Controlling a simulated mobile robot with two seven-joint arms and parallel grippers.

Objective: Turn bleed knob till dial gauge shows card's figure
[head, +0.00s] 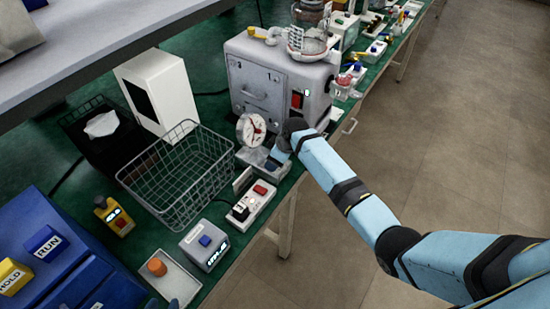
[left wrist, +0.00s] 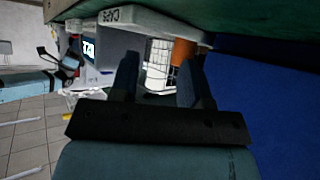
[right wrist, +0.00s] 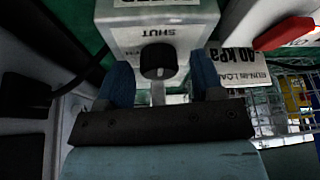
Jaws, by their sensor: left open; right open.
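The dial gauge (head: 251,129) has a white face and a red needle; its reading is too small to tell. In the right wrist view the black bleed knob (right wrist: 158,61) is on a pale block (right wrist: 155,25) marked SHUT. My right gripper (right wrist: 162,84) is open, its fingers on either side of the knob with gaps showing. The card (right wrist: 232,66) beside it shows a kPa figure, turned over and not clearly legible. In the head view my right wrist hides the knob. My left gripper (left wrist: 160,80) is open and empty, near an orange cylinder (left wrist: 184,50).
A wire basket (head: 180,175) stands left of the gauge. A grey pump cabinet (head: 275,85) stands behind it. A red-switched box (head: 251,201), a display box (head: 204,245) and a white tray (head: 173,281) line the bench's front edge. The floor (head: 470,110) at right is clear.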

